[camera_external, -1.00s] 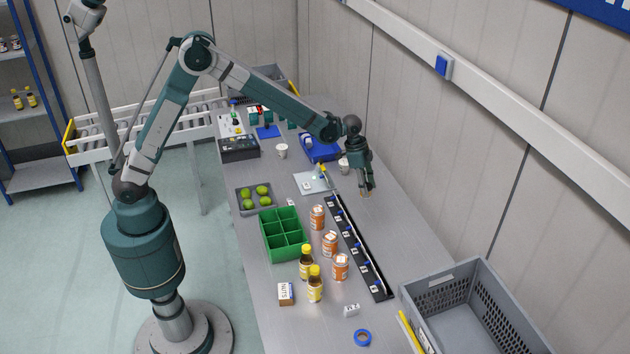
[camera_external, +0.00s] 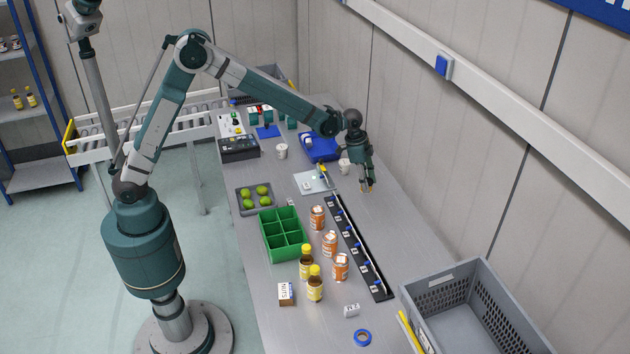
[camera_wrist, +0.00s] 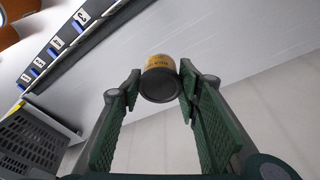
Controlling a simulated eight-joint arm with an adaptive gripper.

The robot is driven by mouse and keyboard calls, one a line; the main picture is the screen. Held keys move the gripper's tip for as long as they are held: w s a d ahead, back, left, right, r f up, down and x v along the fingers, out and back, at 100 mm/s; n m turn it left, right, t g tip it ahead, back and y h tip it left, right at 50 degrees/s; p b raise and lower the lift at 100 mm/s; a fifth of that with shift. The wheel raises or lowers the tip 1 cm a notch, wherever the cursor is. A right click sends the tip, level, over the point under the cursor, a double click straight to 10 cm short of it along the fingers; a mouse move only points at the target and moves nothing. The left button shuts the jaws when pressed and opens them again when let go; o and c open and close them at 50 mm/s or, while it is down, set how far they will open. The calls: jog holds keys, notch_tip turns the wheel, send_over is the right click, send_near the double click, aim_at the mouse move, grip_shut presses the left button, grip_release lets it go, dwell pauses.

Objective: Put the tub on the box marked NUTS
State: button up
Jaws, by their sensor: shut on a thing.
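The tub (camera_wrist: 160,84) shows in the wrist view as a small round container with a yellow label band and a dark grey end facing the camera. My gripper (camera_wrist: 160,76) is shut on it, one finger pad at each side. In the external view my gripper (camera_external: 369,187) hangs over the right side of the table, level with the far end of the black rail; the tub is barely visible there between the fingertips. The box marked NUTS (camera_external: 286,294), small and white with brown, stands on the near left part of the table, apart from my gripper.
Two yellow-capped bottles (camera_external: 315,287) stand just right of the box. A green divided bin (camera_external: 282,240), several orange-labelled jars (camera_external: 330,243) and the black rail (camera_external: 358,247) lie between my gripper and the box. A blue tape roll (camera_external: 362,338) and grey crate (camera_external: 462,318) are nearer.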

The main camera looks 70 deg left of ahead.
jog(key=r, duration=0.7)
jog(key=shift+s+d+r, duration=0.2)
jog(key=shift+s+d, duration=0.05)
jog(key=shift+d, duration=0.15)
jog(key=s+d+m+g+p, duration=0.15)
jog(key=s+d+m, duration=0.35)
jog(key=s+d, duration=2.1)
jog(key=s+d+m+h+p, duration=0.1)
jog(key=s+d, duration=0.3)
jog(key=s, duration=0.5)
jog(key=s+d+m, duration=0.1)
jog(key=s+d, duration=0.2)
jog(key=s, duration=0.5)
jog(key=shift+s+d+f, duration=0.1)
jog(key=shift+s+f, duration=0.05)
jog(key=shift+f, duration=1.15)
jog(key=shift+s+f, duration=0.1)
jog(key=shift+f, duration=1.2)
jog(key=shift+f, duration=2.9)
jog(key=shift+f, duration=0.1)
